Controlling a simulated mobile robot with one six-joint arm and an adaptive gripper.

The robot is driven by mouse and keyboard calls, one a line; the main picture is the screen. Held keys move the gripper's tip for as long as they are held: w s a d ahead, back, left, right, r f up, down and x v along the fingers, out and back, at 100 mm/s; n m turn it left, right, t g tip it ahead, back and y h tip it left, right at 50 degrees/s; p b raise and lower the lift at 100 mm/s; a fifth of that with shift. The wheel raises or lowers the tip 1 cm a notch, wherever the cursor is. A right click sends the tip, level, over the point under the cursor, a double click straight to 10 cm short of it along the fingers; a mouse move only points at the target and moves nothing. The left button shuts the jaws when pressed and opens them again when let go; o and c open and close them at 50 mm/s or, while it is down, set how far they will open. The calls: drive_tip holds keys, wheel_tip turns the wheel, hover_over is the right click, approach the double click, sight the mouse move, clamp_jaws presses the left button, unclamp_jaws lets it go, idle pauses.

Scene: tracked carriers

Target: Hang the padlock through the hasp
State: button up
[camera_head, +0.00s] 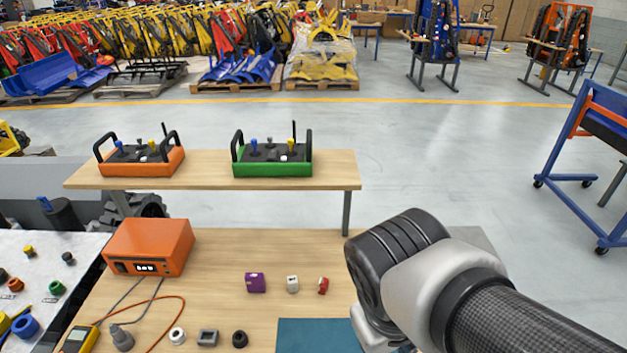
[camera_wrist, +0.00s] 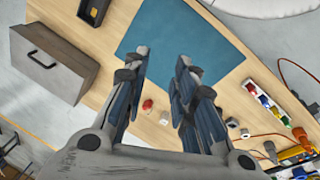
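A small red piece (camera_head: 323,285) with a pale part lies on the wooden table; it looks like the padlock, but it is too small to be sure. In the wrist view the red piece (camera_wrist: 148,104) shows between my fingers, nearer the left one. My gripper (camera_wrist: 162,60) is open and empty, its two fingers apart above the table. In the head view my arm hides the gripper. I cannot make out a hasp for certain; a dark piece with a yellow part (camera_wrist: 93,11) is cut off at the top of the wrist view.
A purple block (camera_head: 255,282) and a white block (camera_head: 292,284) stand left of the red piece. A teal mat (camera_head: 315,335) lies in front. An orange box (camera_head: 150,247) stands at left. A grey case (camera_wrist: 52,60) with a handle shows in the wrist view.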

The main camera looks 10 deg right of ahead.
drive_tip(key=r+t, duration=0.1)
drive_tip(key=a+r+m+t+y, duration=0.2)
drive_tip(key=shift+r, duration=0.4)
drive_tip(key=shift+s, duration=0.15)
idle(0.4)
